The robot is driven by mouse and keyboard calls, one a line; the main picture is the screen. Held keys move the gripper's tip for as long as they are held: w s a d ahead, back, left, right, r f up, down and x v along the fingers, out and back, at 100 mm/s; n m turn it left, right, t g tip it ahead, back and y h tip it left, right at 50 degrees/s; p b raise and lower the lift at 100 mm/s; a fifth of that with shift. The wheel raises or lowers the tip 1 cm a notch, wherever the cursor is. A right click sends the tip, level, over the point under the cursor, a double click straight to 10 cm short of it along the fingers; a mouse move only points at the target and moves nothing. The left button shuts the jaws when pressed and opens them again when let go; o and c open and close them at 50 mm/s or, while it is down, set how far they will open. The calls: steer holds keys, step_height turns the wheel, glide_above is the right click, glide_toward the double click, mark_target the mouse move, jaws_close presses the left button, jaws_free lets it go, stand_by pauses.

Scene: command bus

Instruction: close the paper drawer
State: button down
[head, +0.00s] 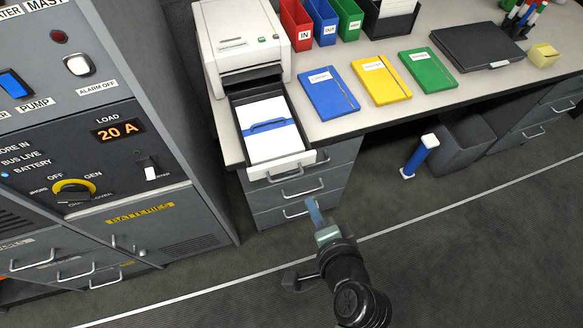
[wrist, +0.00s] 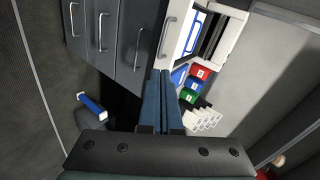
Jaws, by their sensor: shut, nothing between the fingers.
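The paper drawer (head: 237,106) of the white printer (head: 239,42) sticks out toward me on the desk, with white paper (head: 273,146) and a blue strap or handle lying on it. The drawer's front, with a grey handle, stands at the desk edge in the head view. In the wrist view the drawer's handle (wrist: 167,36) shows above my fingertips. My gripper (head: 314,208) is shut and empty, in front of and below the drawer front, apart from it in the head view. In the wrist view my gripper (wrist: 160,74) points toward the drawer; the exact gap cannot be told.
Grey desk drawers (head: 296,190) stand under the paper drawer. A grey control cabinet (head: 110,130) is at left. Blue, yellow and green notebooks (head: 380,82) lie right of the printer. A blue and white object (head: 420,156) stands on the floor. The floor around my arm is clear.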

steer(key=w+a+f+m+g+p, duration=0.1)
steer(key=w+a+f, duration=0.3)
steer(key=w+f, duration=0.2)
steer(key=shift+w+f, duration=0.25)
steer(key=shift+w, duration=0.55)
steer(key=shift+w+a, duration=0.1)
steer(key=shift+a, duration=0.05)
